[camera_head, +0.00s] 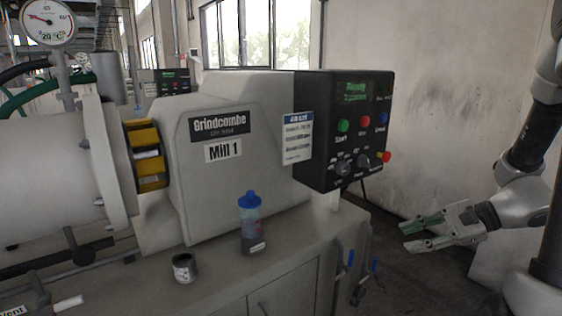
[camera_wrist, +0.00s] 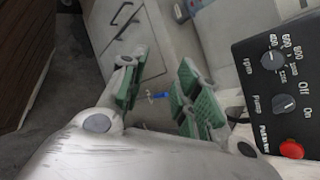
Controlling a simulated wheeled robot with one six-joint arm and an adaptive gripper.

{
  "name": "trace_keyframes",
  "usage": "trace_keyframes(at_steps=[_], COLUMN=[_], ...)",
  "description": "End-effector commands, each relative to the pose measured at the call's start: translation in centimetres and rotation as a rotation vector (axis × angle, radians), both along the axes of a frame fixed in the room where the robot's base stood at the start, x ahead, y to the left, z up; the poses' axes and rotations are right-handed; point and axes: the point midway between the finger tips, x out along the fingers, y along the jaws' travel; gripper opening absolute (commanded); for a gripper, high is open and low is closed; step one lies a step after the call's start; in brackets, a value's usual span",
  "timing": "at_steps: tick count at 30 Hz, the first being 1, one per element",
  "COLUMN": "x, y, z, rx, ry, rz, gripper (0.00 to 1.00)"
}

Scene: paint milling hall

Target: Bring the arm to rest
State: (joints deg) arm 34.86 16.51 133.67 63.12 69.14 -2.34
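My gripper (camera_head: 424,234) is at the right of the head view, in free air beside the mill's bench, and points left. In the wrist view my gripper (camera_wrist: 160,95) shows its green-padded fingers spread apart with nothing between them. The arm is folded at the right edge of the head view. It touches nothing that I can see.
The mill (camera_head: 235,150) labelled Mill 1 stands on a bench (camera_head: 215,275). Its control panel (camera_head: 345,130) faces my arm, and also shows in the wrist view (camera_wrist: 285,75). A blue-capped bottle (camera_head: 250,224) and small can (camera_head: 184,268) stand on the bench. Blue-handled valves (camera_head: 350,260) project at its right end.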

Motion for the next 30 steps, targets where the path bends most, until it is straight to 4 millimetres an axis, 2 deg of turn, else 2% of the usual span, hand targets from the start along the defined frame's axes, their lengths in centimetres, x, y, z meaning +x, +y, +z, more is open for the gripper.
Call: trace_keyframes(at_steps=[1, 3, 6, 9, 12, 15, 21, 24, 30], x=[-2.6, -6.1, -9.5, -11.3, -12.1, -12.4, -12.8, -12.8, -12.7], y=[0.1, -0.7, -2.8, -5.0, -6.7, -7.4, -5.7, -4.8, -4.4], z=[0.3, 0.6, 1.7, 3.5, 6.1, 8.8, 12.5, 13.5, 13.7], rx=[-0.110, -0.274, -0.510, -0.739, -0.950, -1.122, -1.268, -1.289, -1.290], ry=[-0.004, -0.013, -0.057, -0.130, -0.223, -0.330, -0.531, -0.596, -0.614], rz=[0.120, 0.288, 0.508, 0.696, 0.847, 0.956, 1.015, 1.020, 1.031], gripper=[0.32, 0.32, 0.32, 0.32, 0.32, 0.32, 0.32, 0.32, 0.32])
